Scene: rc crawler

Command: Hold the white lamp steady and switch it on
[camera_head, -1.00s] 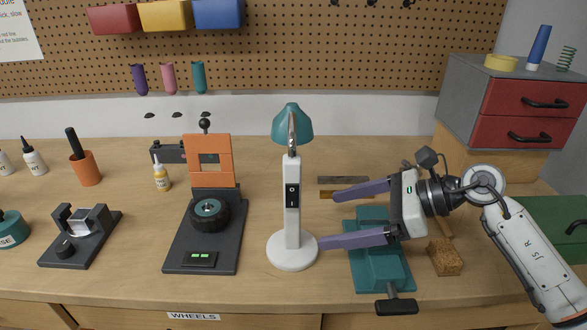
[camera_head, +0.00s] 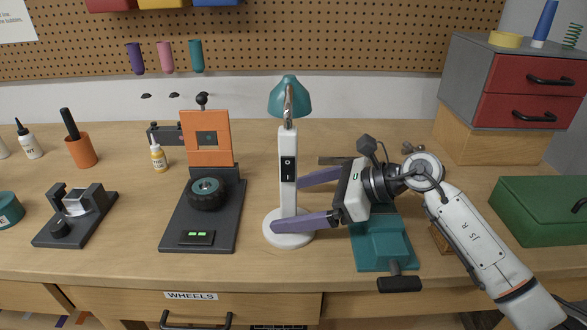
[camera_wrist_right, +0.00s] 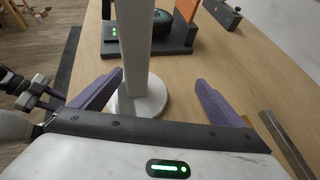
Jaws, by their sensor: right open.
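The white lamp (camera_head: 288,141) stands upright on its round base, with a teal shade (camera_head: 290,98) on top. A black rocker switch (camera_head: 288,168) is on the front of its post. My right gripper (camera_head: 286,204) is open low on the post. One purple finger passes in front of the post and the other goes behind it. In the right wrist view the lamp post (camera_wrist_right: 134,50) stands between the open fingers of my right gripper (camera_wrist_right: 159,78), closer to the left finger. I cannot tell whether a finger touches it.
A teal vise (camera_head: 382,255) sits under my right wrist. Left of the lamp is a dark stand (camera_head: 175,235) with a wheel (camera_head: 207,193) and an orange frame (camera_head: 206,155). A red-drawer cabinet (camera_head: 470,85) and a green box (camera_head: 535,215) are at the right.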

